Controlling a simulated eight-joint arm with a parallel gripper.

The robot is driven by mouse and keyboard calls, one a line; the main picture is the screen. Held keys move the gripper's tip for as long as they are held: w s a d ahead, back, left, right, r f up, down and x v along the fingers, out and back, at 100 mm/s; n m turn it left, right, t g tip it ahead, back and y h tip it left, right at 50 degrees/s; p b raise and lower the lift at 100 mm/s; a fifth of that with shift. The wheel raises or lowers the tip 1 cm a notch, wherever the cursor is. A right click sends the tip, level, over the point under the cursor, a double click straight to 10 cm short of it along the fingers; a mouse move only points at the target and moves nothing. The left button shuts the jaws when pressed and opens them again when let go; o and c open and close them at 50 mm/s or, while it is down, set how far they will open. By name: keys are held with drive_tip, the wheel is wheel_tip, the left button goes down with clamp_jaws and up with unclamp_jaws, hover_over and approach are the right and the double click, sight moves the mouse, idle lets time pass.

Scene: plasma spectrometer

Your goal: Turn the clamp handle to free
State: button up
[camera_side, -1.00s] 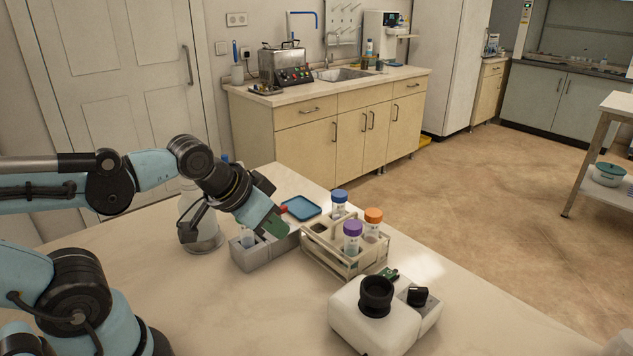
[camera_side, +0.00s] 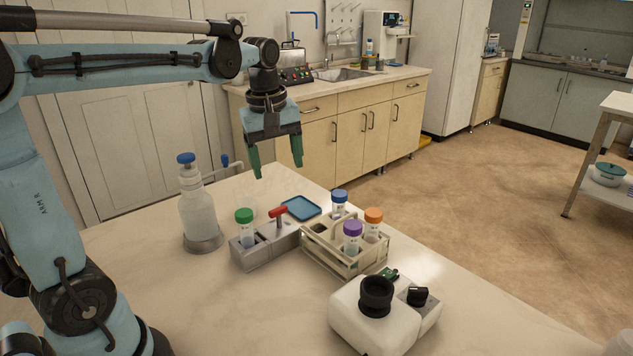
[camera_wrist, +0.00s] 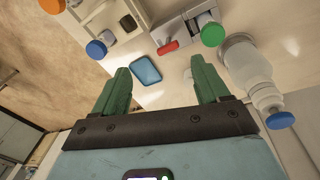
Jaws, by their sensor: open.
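The clamp handle (camera_side: 278,212) is a red bar on a short post. It stands on a grey clamp block (camera_side: 264,252) on the table, and the handle also shows in the wrist view (camera_wrist: 168,47). A tube with a green cap (camera_side: 243,215) stands upright in the block's left part; its cap shows in the wrist view (camera_wrist: 212,34). My gripper (camera_side: 277,169) points down with its green fingers spread, empty, above the handle and apart from it. In the wrist view the handle lies beyond the fingertips (camera_wrist: 160,64).
A rack (camera_side: 356,262) with blue-, purple- and orange-capped tubes stands right of the block. A blue tray (camera_side: 301,208) lies behind. A wash bottle (camera_side: 197,220) stands left. A white device with a black eyepiece (camera_side: 376,300) is in front. The table's front left is clear.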

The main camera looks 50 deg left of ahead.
sight(278, 208)
drive_tip(key=a+f+n, duration=0.1)
drive_tip(key=f, duration=0.3)
drive_tip(key=w+a+f+n+g, duration=0.1)
drive_tip(key=f, duration=0.3)
drive_tip(key=a+f+n, duration=0.1)
drive_tip(key=f, duration=0.2)
drive_tip(key=shift+w+f+n, duration=0.3)
drive_tip(key=shift+f+n, duration=0.1)
drive_tip(key=c, duration=1.1)
drive_tip(key=shift+o, duration=0.2)
